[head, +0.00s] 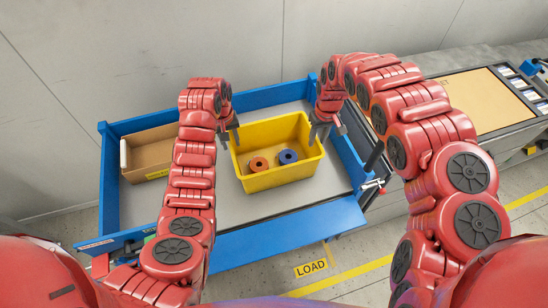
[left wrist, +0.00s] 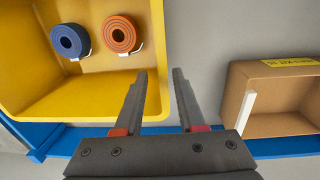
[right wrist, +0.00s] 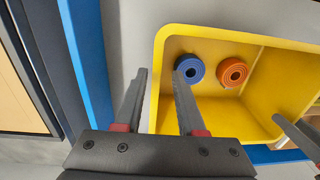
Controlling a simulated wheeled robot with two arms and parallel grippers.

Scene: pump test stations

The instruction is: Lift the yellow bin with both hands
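The yellow bin (head: 283,178) stands on the grey surface of a blue-edged station. It holds an orange ring-shaped part (head: 259,164) and a blue one (head: 288,157). My left gripper (head: 230,138) is open at the bin's left wall; in the left wrist view (left wrist: 160,75) one finger lies over the bin's inside and the other outside. My right gripper (head: 320,133) is open at the right wall; in the right wrist view (right wrist: 158,75) its fingers also lie either side of the rim. I cannot tell whether either touches the wall.
A brown cardboard box (head: 150,150) stands left of the bin, behind my left arm. Blue edging (head: 290,232) surrounds the station. A bench with a tan panel (head: 485,100) is at the right. The floor has a LOAD label (head: 311,268) and yellow lines.

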